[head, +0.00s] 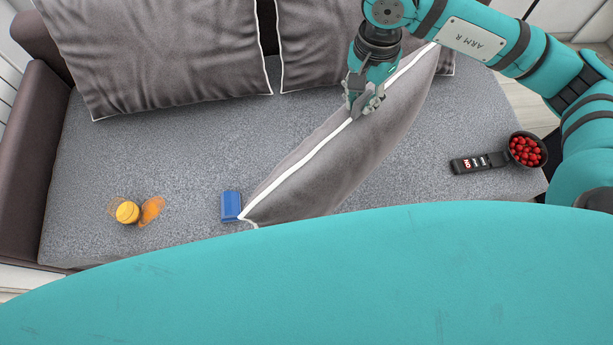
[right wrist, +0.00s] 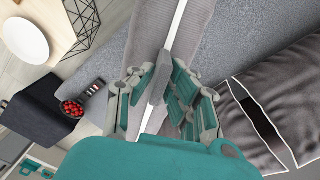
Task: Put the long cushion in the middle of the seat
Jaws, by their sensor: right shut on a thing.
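The long cushion (head: 340,165) is grey with white piping and stands on edge, slanted across the seat. My right gripper (head: 362,103) is shut on its upper piped edge; in the right wrist view the fingers (right wrist: 160,85) pinch that edge, and the cushion (right wrist: 187,25) runs away beneath them. The grey seat (head: 190,160) of the sofa lies under it. The cushion's near end is close to a blue box (head: 231,206), and I cannot tell whether they touch. My left gripper is not in view.
Two grey back cushions (head: 160,50) lean at the back. An orange item with a yellow round top (head: 128,212) lies on the seat's left. A remote (head: 478,163) and a bowl of red berries (head: 526,149) are at the right. My teal body hides the front.

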